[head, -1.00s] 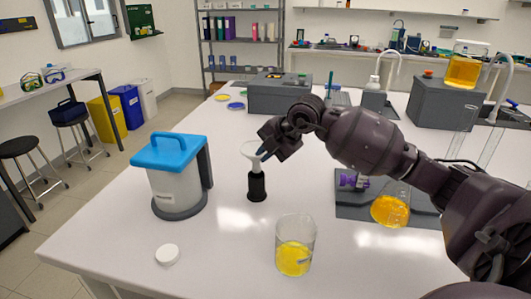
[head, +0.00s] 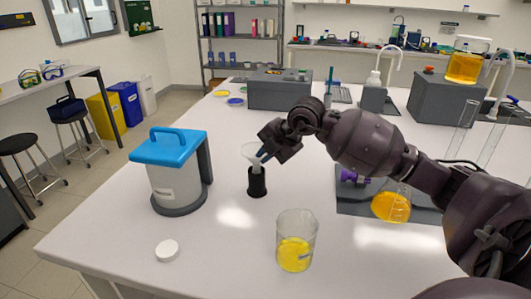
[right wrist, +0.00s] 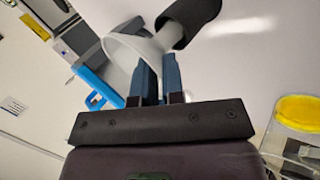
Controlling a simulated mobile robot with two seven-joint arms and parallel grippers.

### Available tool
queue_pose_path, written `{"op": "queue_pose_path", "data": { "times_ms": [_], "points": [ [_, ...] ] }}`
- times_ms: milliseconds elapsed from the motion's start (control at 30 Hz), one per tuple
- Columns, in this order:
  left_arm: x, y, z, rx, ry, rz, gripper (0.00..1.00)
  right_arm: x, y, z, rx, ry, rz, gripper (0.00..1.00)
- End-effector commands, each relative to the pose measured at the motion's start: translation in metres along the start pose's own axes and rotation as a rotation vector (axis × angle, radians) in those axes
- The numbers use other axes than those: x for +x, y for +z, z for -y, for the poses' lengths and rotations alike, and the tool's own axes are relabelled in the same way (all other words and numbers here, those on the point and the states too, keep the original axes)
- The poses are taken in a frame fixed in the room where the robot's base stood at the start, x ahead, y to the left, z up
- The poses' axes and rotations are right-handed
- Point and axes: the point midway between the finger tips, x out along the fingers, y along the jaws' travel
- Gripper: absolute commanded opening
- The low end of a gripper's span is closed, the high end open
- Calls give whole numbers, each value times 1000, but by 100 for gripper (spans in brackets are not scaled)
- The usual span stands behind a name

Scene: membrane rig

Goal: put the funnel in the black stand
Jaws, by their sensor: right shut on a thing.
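The white funnel (head: 251,151) is upright above the black stand (head: 257,183) on the white bench, with its stem at the stand's top. My right gripper (head: 264,154) is shut on the funnel at its right side. In the right wrist view the two blue fingers (right wrist: 156,66) are against the funnel (right wrist: 122,48). Its stem meets the end of the black stand (right wrist: 195,18) there. How deep the stem sits in the stand is hidden. My left gripper is not in view.
A blue-lidded white container (head: 173,180) stands left of the stand. A beaker of yellow liquid (head: 295,252) stands in front, and a white cap (head: 167,251) lies front left. A flask of orange liquid (head: 391,207) is at right. Bench around the stand is clear.

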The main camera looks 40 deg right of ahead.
Motion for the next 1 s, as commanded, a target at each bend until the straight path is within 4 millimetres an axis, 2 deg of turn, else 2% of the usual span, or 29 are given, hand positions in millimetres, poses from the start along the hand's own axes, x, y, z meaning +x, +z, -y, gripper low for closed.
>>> {"op": "queue_pose_path", "data": {
  "times_ms": [1000],
  "points": [
    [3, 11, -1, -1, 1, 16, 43, 17, 1, 13, 1, 0, 0, 0]
  ]
}}
